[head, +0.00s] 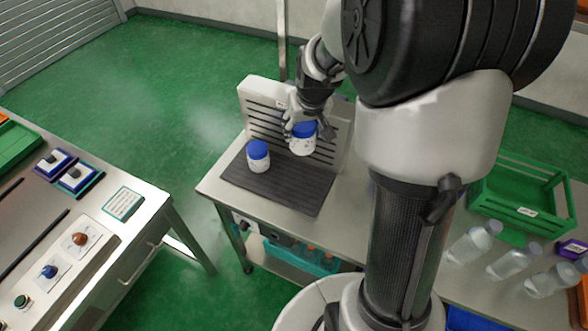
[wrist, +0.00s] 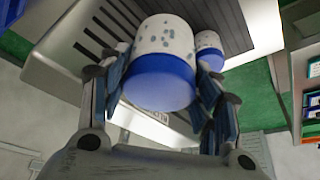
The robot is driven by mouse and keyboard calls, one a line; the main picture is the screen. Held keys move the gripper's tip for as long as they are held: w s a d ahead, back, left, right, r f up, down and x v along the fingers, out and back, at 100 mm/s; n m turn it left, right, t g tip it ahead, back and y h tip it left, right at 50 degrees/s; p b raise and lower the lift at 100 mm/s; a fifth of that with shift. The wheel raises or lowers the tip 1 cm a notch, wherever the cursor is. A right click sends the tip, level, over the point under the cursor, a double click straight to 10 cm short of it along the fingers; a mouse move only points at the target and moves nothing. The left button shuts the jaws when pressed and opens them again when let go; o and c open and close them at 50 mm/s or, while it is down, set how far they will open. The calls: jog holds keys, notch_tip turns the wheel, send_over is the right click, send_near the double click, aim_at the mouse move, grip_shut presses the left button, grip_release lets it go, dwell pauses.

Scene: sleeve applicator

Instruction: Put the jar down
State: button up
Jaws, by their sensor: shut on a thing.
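A white jar with a blue lid (head: 303,143) is held in my gripper (head: 302,122) in the head view, over the right part of the dark ribbed mat (head: 290,195). In the wrist view the held jar (wrist: 164,55) sits between the two fingers of my gripper (wrist: 160,85), its blue lid toward the camera. I cannot tell whether its base touches the mat. A second white jar with a blue lid (head: 258,160) stands upright on the mat to the left; it also shows in the wrist view (wrist: 208,48), beside the right finger.
A slotted grey panel (head: 262,105) rises behind the mat. The front of the mat is bare. A green crate (head: 520,200) and several clear bottles (head: 473,243) stand to the right. A separate table with buttons (head: 90,240) is at left.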

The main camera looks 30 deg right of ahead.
jog(key=shift+w+f+b, duration=0.15)
jog(key=shift+f+b, duration=2.35)
jog(key=shift+f, duration=5.4)
jog(key=shift+f, duration=0.15)
jog(key=o, duration=1.2)
